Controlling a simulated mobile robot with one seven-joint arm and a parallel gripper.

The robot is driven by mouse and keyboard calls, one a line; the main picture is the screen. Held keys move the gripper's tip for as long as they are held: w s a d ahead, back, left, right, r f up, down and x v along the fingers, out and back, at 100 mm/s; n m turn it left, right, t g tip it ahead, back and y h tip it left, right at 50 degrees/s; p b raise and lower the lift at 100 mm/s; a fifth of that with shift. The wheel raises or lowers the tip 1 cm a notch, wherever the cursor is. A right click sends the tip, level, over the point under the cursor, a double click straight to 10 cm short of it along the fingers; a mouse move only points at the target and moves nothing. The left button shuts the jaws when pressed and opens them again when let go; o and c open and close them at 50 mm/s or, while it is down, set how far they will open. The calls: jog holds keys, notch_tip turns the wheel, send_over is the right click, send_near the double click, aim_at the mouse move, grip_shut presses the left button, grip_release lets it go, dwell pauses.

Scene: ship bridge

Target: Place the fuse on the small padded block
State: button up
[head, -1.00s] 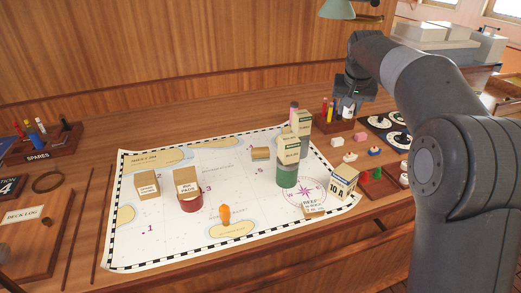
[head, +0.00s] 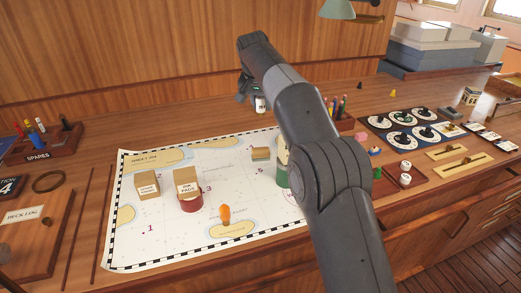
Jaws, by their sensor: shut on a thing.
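My gripper (head: 257,97) is shut on a small white cylinder with a dark label, which looks like the fuse (head: 261,105). It is held upright, in front of the wooden back panel and above the far edge of the chart. A small tan block with a grey-green top, which looks like the small padded block (head: 260,154), sits on the chart below the fuse and slightly nearer. The fuse and the block are apart. My arm passes just right of the block and hides the chart's right part.
The chart (head: 140,245) carries two tan boxes, one (head: 147,186) alone and one (head: 187,182) on a red round base, and an orange piece (head: 225,214). A green cylinder (head: 283,168) is partly hidden by my arm. A pen rack (head: 343,124) stands behind it.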

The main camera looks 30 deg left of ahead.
aim_at(261, 148)
notch_tip(261, 148, down, 13)
jog(key=shift+f, duration=0.2)
dwell(0.5)
jog(key=shift+f, duration=0.1)
jog(key=o, duration=1)
jog(key=shift+s+r, duration=0.1)
jog(key=shift+r, duration=0.35)
jog(key=v, duration=1.1)
jog(key=shift+d+r, duration=0.1)
jog(key=shift+r, duration=0.05)
